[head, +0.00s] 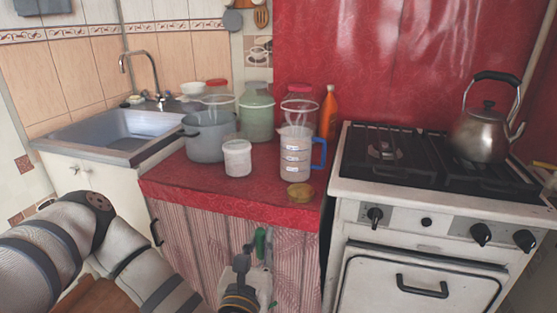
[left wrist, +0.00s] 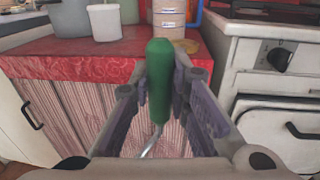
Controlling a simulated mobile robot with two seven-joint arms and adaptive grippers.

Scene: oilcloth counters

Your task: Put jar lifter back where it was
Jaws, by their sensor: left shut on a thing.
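The jar lifter (left wrist: 160,85) has a green handle with a bent metal rod below it. My left gripper (left wrist: 158,100) is shut on the green handle, with a finger on each side, in the left wrist view. In the head view the green handle (head: 260,243) shows small, upright, in front of the striped curtain below the counter's front edge. My left gripper (head: 252,268) is partly hidden there by its own wrist. The rod's lower end is hidden. My right gripper is in neither view.
The red oilcloth counter (head: 220,196) holds a grey pot (head: 208,140), a white tub (head: 237,158), a measuring jug (head: 294,155), a brown lid (head: 300,191), jars and an orange bottle (head: 328,112). A sink (head: 120,128) stands left, a stove with a kettle (head: 484,130) right. The counter's front left is clear.

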